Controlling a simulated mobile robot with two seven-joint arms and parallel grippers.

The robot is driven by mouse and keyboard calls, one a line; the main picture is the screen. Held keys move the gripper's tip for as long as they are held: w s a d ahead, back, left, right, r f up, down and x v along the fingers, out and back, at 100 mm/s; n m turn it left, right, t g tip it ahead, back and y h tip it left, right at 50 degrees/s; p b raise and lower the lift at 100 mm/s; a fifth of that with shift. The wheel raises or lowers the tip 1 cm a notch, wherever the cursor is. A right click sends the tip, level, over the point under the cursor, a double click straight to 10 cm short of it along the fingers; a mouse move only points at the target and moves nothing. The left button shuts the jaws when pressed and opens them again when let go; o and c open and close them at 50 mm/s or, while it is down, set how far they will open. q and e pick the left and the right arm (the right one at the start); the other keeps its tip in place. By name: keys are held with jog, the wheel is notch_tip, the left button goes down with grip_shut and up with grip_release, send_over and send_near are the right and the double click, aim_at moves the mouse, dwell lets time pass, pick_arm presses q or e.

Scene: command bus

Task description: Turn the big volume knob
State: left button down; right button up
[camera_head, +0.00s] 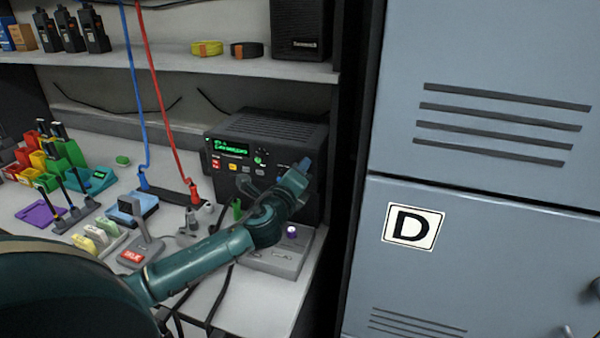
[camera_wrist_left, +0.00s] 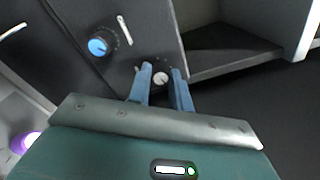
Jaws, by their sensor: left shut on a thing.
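The black radio set (camera_head: 268,135) stands on the desk below the shelf, with a lit green display and several small buttons. My left gripper (camera_head: 301,168) is at the right part of its front panel and hides what lies behind it. In the left wrist view, the two blue fingers of my left gripper (camera_wrist_left: 162,84) are on either side of a small white-capped knob (camera_wrist_left: 160,78), shut on it. A larger blue-faced knob (camera_wrist_left: 98,46) sits on the panel to the left, apart from the fingers. No volume label is readable. My right gripper is out of view.
A grey desk unit with a purple knob (camera_head: 292,232) stands below my forearm. Red and blue cables (camera_head: 158,95) hang left of the radio. A grey locker marked D (camera_head: 480,250) rises at the right. Several small items crowd the desk's left.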

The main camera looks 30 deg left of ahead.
pick_arm(q)
jog(key=shift+n, duration=0.4)
jog(key=c, duration=1.3)
grip_release()
jog(key=b+v, duration=0.1)
jog(key=v, duration=1.2)
jog(key=shift+s+b, duration=0.1)
jog(key=shift+b, duration=0.2)
